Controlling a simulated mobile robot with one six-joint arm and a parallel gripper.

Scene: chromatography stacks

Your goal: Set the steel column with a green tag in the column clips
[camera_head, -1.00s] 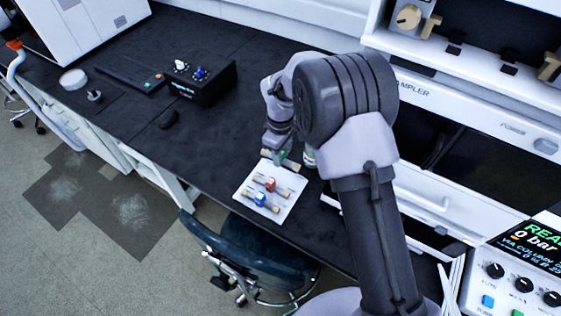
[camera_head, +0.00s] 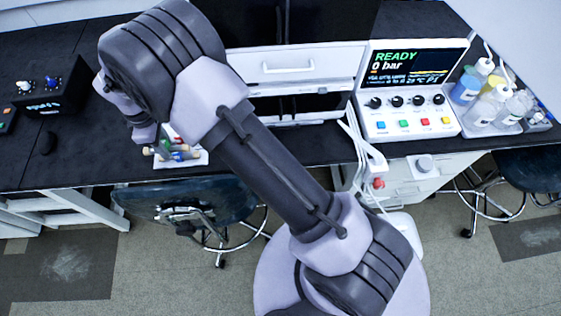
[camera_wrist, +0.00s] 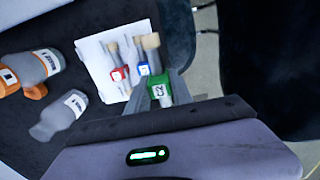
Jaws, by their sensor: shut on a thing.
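The steel column with a green tag (camera_wrist: 159,92) is between the fingers of my gripper (camera_wrist: 160,88) in the wrist view, and the fingers are shut on it. It overlaps the edge of a white tray (camera_wrist: 98,62); I cannot tell how far above the tray it is. A column with a red tag (camera_wrist: 118,74) and one with a blue tag (camera_wrist: 143,69) lie on the tray beside it. In the head view, the green tag (camera_head: 165,146) shows just below my wrist, with my arm hiding part of the tray. I cannot make out the column clips.
In the wrist view, an orange-and-grey bottle (camera_wrist: 38,66) and a grey bottle (camera_wrist: 60,115) lie left of the tray. In the head view, the instrument reading READY (camera_head: 410,95) stands right, with solvent bottles (camera_head: 487,105) beyond it. Chairs (camera_head: 185,205) stand at the bench front.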

